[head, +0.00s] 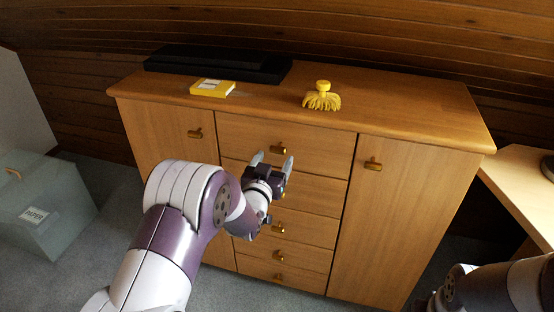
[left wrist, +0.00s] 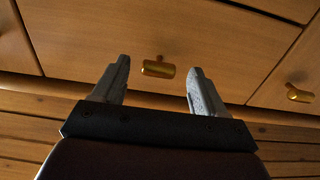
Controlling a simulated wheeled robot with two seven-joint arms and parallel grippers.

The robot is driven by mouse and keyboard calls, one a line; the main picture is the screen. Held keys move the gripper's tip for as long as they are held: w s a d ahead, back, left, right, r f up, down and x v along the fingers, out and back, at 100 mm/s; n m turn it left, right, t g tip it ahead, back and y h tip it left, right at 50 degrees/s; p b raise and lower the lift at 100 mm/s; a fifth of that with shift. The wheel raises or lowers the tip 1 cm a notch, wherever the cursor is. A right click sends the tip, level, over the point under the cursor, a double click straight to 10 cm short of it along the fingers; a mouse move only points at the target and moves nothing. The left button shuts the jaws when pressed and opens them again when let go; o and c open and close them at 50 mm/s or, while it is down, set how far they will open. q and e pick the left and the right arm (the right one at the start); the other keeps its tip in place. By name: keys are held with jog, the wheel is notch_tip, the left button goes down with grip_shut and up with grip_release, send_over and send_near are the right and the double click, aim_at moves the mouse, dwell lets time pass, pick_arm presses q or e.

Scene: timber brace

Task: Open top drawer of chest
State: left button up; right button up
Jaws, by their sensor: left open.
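The wooden chest (head: 400,210) has a middle column of drawers between two doors, and its top drawer (head: 235,132) is closed. The top drawer's brass handle (head: 278,149) sits at the middle of its front. My left gripper (head: 272,160) is open and empty, just in front of the top drawers. In the left wrist view the handle (left wrist: 158,68) shows between and a little beyond the two open fingers (left wrist: 160,80), with no contact visible. My right arm shows dark at the lower right of the head view, but its gripper fingers are not visible.
A grey bin (head: 45,205) stands at left. A wooden desk (head: 525,190) stands close at right.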

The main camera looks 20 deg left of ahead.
pick_arm(q)
jog(key=w, duration=0.3)
jog(key=shift+w+d, duration=0.1)
jog(key=shift+w, duration=0.1)
jog(key=shift+w+b, duration=0.3)
jog(key=shift+w, duration=0.05)
jog(key=shift+r, duration=0.1)
jog(key=shift+s, duration=0.1)
grip_shut()
jog(key=shift+s, duration=0.1)
